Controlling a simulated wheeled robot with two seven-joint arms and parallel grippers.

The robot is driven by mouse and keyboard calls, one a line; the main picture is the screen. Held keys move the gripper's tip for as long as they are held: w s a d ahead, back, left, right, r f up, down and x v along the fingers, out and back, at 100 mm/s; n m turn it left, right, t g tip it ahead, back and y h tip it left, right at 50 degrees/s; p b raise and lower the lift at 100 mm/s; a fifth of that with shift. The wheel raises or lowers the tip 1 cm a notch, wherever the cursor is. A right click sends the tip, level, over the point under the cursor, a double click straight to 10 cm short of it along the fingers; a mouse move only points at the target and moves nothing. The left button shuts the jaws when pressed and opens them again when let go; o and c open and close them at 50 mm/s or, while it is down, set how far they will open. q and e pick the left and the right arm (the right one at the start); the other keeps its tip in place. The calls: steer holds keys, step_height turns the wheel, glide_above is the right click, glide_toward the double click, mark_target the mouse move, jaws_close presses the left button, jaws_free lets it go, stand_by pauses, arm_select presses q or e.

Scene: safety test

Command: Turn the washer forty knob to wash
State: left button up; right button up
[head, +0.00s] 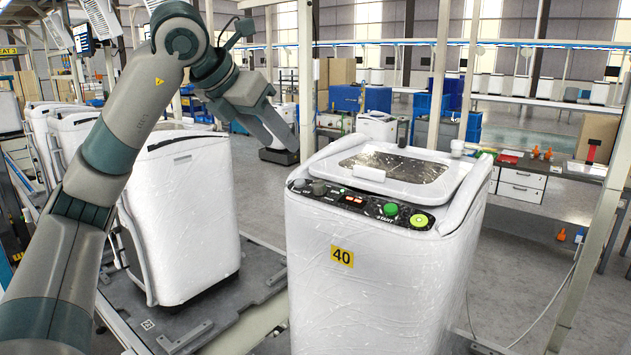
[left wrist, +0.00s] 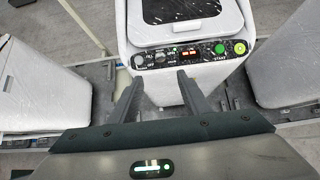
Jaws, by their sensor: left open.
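Washer forty (head: 335,290) is a white, film-wrapped top loader with a yellow 40 label, at the centre of the head view.
A green START button (head: 390,209) and a lime round button (head: 419,221) are at the panel's right. Another wrapped washer (head: 190,215) stands to the left, with a gap between. A thin post (head: 308,80) rises behind washer forty.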

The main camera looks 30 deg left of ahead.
mark_target(318, 183)
arm_select(q)
steer(key=shift+w+f, duration=0.15)
steer(key=p+x, duration=0.6)
steer(key=x, duration=1)
steer(key=shift+w+d+f+p, duration=0.1)
steer(key=shift+w+f+p, duration=0.25)
steer(key=shift+f, duration=0.05)
steer(key=shift+c, duration=0.6)
steer(key=c, duration=0.9)
